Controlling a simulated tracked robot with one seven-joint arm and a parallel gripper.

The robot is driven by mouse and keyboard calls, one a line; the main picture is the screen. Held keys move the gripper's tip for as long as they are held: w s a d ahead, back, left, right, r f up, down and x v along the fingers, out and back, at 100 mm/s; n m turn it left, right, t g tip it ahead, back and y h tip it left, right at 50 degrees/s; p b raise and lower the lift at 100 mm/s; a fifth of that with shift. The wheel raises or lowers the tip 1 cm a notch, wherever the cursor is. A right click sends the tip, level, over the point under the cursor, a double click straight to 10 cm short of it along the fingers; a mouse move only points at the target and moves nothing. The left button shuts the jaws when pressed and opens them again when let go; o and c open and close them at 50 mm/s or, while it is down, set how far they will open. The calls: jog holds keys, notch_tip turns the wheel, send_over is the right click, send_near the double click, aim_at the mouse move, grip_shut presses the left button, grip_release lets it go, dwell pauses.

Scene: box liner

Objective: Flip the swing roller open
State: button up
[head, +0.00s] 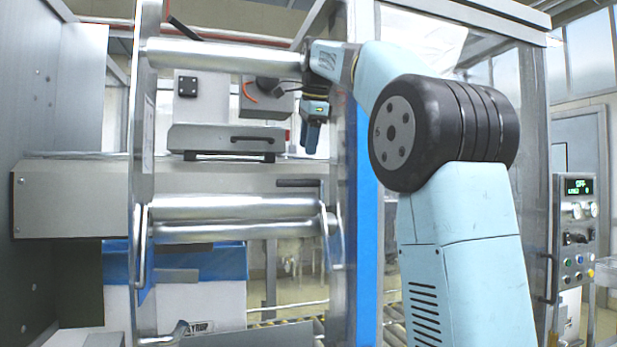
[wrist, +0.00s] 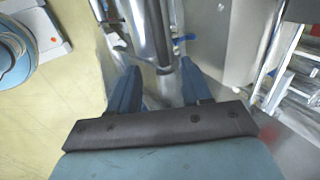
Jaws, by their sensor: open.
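Two metal rollers (head: 235,207) lie one just above the other, level between two upright side plates, in the lower middle of the head view. A bent bracket shows at each end. I cannot tell for certain which one is the swing roller. My gripper (head: 311,138) points down above their right end, apart from them. In the wrist view my gripper (wrist: 159,66) has its two blue fingers spread and empty. A shiny metal roller (wrist: 150,28) runs away beyond the fingertips, roughly in line with the gap. I cannot tell which roller this is.
A thicker fixed roller (head: 222,55) crosses above, near my wrist. A metal side plate (head: 143,170) stands at left, and a blue-edged frame post (head: 366,220) at right. A box with blue liner (head: 215,262) sits below. A control panel (head: 574,240) is far right.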

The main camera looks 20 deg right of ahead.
aim_at(304, 182)
jog(key=x, duration=1)
grip_shut()
dwell(0.4)
